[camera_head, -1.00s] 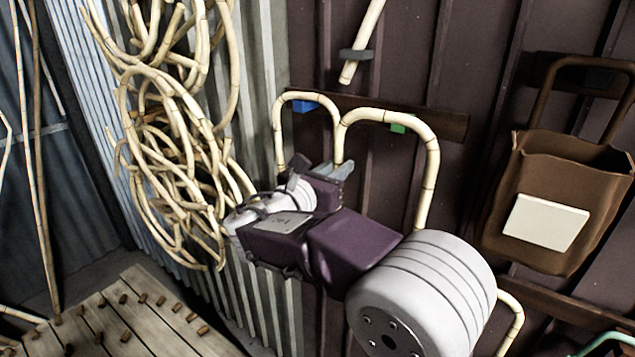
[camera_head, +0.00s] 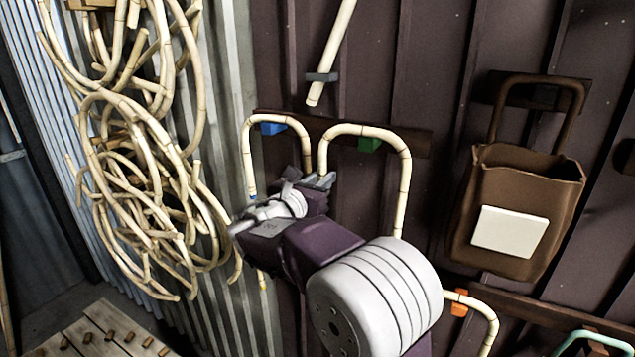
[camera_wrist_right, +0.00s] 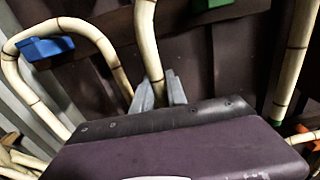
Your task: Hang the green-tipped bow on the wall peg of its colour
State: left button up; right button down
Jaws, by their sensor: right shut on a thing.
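The held bow (camera_head: 404,190) is a pale rattan arch. Its top span crosses just above the green peg (camera_head: 369,145) on the dark wall rail; I cannot tell whether it touches the peg. My right gripper (camera_head: 320,181) is shut on the bow's left leg, which also shows in the right wrist view (camera_wrist_right: 149,45). There, the right leg ends in a green tip (camera_wrist_right: 277,122). The green peg shows at the top edge of that view (camera_wrist_right: 212,3). In the head view, my arm hides the bow's lower right end. My left gripper is not in view.
A blue-tipped bow hangs on the blue peg (camera_head: 272,129), close left of my gripper. An orange peg (camera_head: 459,303) with another bow sits lower right. A brown bag (camera_head: 525,190) hangs at right. A tangle of rattan (camera_head: 140,170) hangs at left.

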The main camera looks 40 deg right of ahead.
jog(key=d, duration=0.1)
jog(key=w+d, duration=0.1)
jog(key=d+f+b, duration=0.1)
jog(key=shift+w+d+f, duration=0.1)
jog(key=shift+w+d, duration=0.2)
jog(key=shift+w, duration=0.1)
dwell(0.4)
jog(key=c, duration=1.3)
grip_release()
jog(key=shift+o, duration=0.2)
jog(key=b+v, duration=0.4)
jog(key=v, duration=0.5)
